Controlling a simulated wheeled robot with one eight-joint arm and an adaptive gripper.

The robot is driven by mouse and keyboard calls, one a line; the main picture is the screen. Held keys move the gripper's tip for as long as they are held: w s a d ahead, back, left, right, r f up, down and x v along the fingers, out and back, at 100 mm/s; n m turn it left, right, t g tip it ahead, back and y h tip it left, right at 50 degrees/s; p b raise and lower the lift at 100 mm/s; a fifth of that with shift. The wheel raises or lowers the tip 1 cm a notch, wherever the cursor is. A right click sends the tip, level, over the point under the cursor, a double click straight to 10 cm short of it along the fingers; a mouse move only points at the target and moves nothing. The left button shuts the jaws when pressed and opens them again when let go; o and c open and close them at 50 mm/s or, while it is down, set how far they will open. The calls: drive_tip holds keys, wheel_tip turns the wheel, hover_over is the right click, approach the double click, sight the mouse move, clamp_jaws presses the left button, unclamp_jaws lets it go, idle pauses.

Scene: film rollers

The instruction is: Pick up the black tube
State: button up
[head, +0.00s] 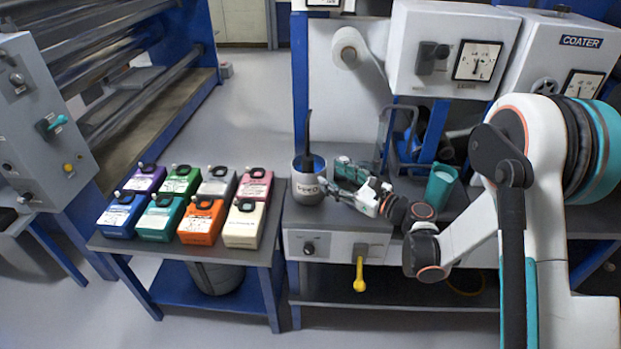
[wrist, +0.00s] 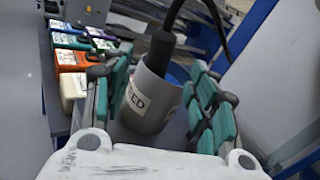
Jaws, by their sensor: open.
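A black tube (head: 308,137) stands upright out of a grey labelled cup (head: 307,190) on the grey bench. My gripper (head: 338,178) is open, just right of the cup, with its green-padded fingers pointing toward it. In the wrist view, the cup (wrist: 150,105) appears between the two spread fingers. The dark tube (wrist: 161,50) rises from the cup's mouth there, and its lower end is hidden inside. Nothing is held. I cannot tell whether a finger touches the cup.
Several coloured boxes (head: 201,221) stand on a low table to the left. A teal cup (head: 440,186) stands right of my gripper. The coater machine (head: 445,50) rises behind the bench. A black curved cable (wrist: 216,28) crosses the wrist view at upper right.

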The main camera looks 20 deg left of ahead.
sight(313, 164)
drive_tip(key=x, duration=0.4)
drive_tip(key=shift+w+a+b, duration=0.1)
drive_tip(key=shift+a+b, duration=0.2)
drive_tip(key=shift+b, duration=0.1)
drive_tip(key=shift+r+b+x, duration=0.1)
drive_tip(key=shift+b+x, duration=0.4)
drive_tip(key=shift+x, duration=1.05)
drive_tip(key=shift+r+b+x, duration=0.15)
drive_tip(key=shift+b+x, duration=0.35)
drive_tip(key=shift+x, duration=1.05)
drive_tip(key=c, duration=1.1)
